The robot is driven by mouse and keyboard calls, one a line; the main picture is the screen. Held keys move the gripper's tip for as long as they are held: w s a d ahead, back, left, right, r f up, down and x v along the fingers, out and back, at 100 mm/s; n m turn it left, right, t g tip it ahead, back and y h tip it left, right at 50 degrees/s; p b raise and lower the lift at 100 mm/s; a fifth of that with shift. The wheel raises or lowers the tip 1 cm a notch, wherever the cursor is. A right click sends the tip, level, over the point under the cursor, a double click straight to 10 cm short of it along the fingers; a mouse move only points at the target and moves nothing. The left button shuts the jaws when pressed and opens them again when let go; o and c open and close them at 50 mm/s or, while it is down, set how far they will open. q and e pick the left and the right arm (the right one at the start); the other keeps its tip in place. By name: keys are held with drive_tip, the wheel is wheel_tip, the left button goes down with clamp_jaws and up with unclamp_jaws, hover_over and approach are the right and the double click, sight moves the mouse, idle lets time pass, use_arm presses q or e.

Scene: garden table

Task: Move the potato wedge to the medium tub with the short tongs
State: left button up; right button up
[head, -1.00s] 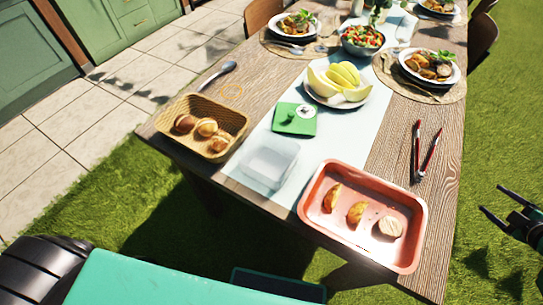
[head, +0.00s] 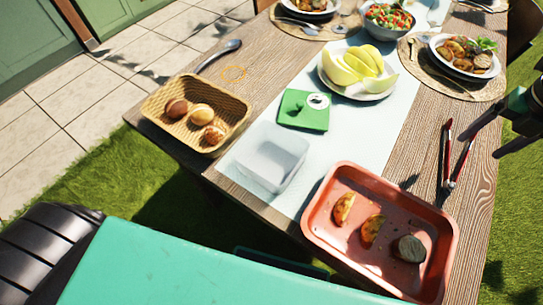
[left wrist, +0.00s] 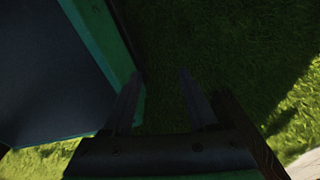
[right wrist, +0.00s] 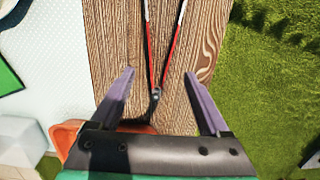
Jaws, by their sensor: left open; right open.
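Two potato wedges (head: 344,208) (head: 371,229) lie in the red tray (head: 311,228) at the table's front. A clear, empty tub (head: 272,157), apparently the medium tub, stands left of the tray. Red-handled tongs (head: 447,150) lie spread on the bare wood right of the runner; they also show in the right wrist view (right wrist: 149,40). My right gripper (head: 481,146) is open and empty above the table's right side. In its wrist view (right wrist: 159,75), the tongs' joined end lies below, between the fingers. My left gripper (left wrist: 160,75) is open and empty over grass, outside the head view.
A basket (head: 157,104) with several round items, a green lid or board (head: 303,110), a plate of melon (head: 375,91), a spoon (head: 220,54) and set plates (head: 464,55) crowd the table.

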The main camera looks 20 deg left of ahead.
drive_tip(key=f+b, duration=0.1)
drive_tip(key=f, duration=0.1)
drive_tip(key=f+b, duration=0.1)
drive_tip(key=f, duration=0.1)
drive_tip(key=f+b, duration=0.1)
drive_tip(key=f, duration=0.1)
drive_tip(key=shift+w+d+b, duration=0.15)
drive_tip(key=shift+w+b, duration=0.15)
drive_tip(key=shift+b, duration=0.05)
wheel_tip(320, 180, down, 3)
drive_tip(key=b, duration=0.2)
drive_tip(key=shift+w+r+b, duration=0.15)
drive_tip(key=shift+r+b, duration=0.05)
drive_tip(key=shift+b, duration=0.15)
drive_tip(key=shift+f, duration=0.1)
use_arm(q)
drive_tip(key=w+d+f, duration=0.1)
drive_tip(key=w+f, duration=0.1)
drive_tip(key=w, duration=0.5)
drive_tip(key=shift+w+d+f, duration=0.3)
drive_tip(key=shift+w, duration=0.1)
use_arm(e)
drive_tip(key=shift+c, duration=0.3)
